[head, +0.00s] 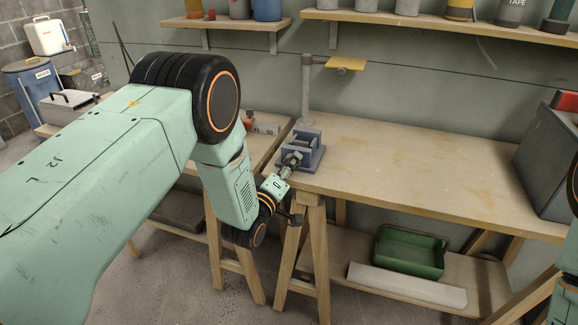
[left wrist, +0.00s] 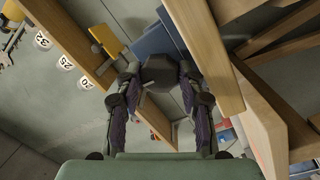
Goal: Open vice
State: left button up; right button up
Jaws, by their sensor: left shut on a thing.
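The blue-grey vice (head: 314,152) sits at the left front corner of the wooden bench. My left gripper (head: 291,161) is at its front end, with its arm coming in from the left. In the left wrist view my left gripper (left wrist: 160,84) has a finger on each side of the vice's dark round handle hub (left wrist: 160,70) and is shut on it. The blue vice body (left wrist: 158,40) shows behind the hub. The gripper hides part of the handle, and how far the vice jaws stand apart is hard to tell. My right gripper is not in view.
The bench top (head: 420,175) is mostly clear right of the vice. A post with a yellow plate (head: 345,63) stands behind it. A grey case (head: 548,160) stands at the right end. A green tray (head: 408,252) lies on the lower shelf.

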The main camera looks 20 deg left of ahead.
pick_arm(q)
jog(key=shift+n, duration=0.6)
jog(key=o, duration=0.9)
